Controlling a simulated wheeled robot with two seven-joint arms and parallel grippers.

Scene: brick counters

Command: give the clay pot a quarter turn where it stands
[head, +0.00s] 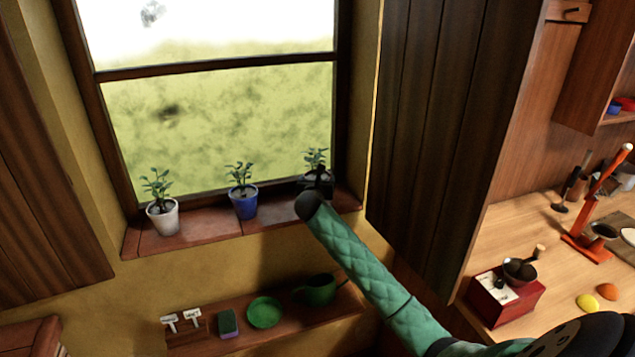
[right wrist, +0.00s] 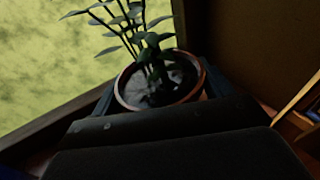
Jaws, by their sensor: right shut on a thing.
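The clay pot (right wrist: 140,105) has a reddish-brown rim and dark soil, and holds a leafy green plant (right wrist: 148,48). It stands at the right end of the window sill; in the head view its plant (head: 316,160) shows but the pot is mostly hidden behind my right wrist. My right gripper (head: 318,184) is shut on the pot, with a finger on either side of it in the right wrist view (right wrist: 158,88). The pot looks upright. Its underside is hidden. My left gripper is not in view.
A blue pot (head: 244,205) and a white pot (head: 163,219) with plants stand left along the sill (head: 200,236). A shelf (head: 285,328) below holds a green watering can (head: 319,291), a green dish (head: 264,312) and a sponge (head: 229,323). A dark shutter (head: 445,130) is close on the right.

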